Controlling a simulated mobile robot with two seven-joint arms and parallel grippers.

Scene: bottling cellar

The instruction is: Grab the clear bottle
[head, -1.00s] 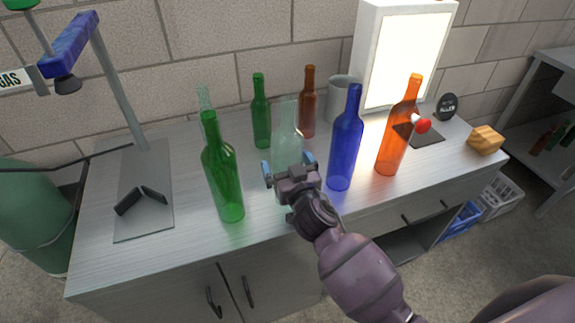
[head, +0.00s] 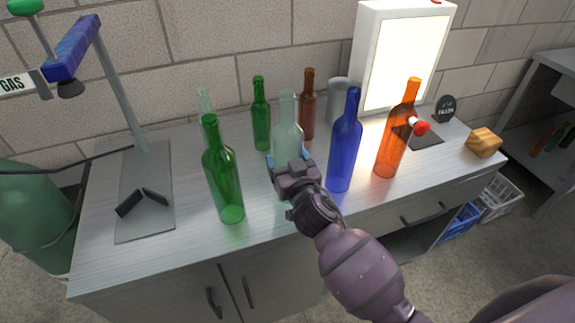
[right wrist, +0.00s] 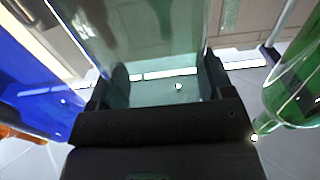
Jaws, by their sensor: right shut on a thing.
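The clear bottle (head: 288,138) is a pale, see-through bottle standing upright on the bench between a green and a blue bottle. My right gripper (head: 291,163) is shut on its body, with the fingers on either side of it; the hand hides its lower part. In the right wrist view the clear bottle (right wrist: 150,50) fills the space between the fingers of the gripper (right wrist: 158,88). My left gripper is not in view.
A green bottle (head: 222,182) stands close on the left and a blue bottle (head: 344,140) close on the right. An orange bottle (head: 396,135), a brown bottle (head: 308,108), another green bottle (head: 261,115) and a pale green one (head: 204,102) stand around. A lit panel (head: 405,60) is behind.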

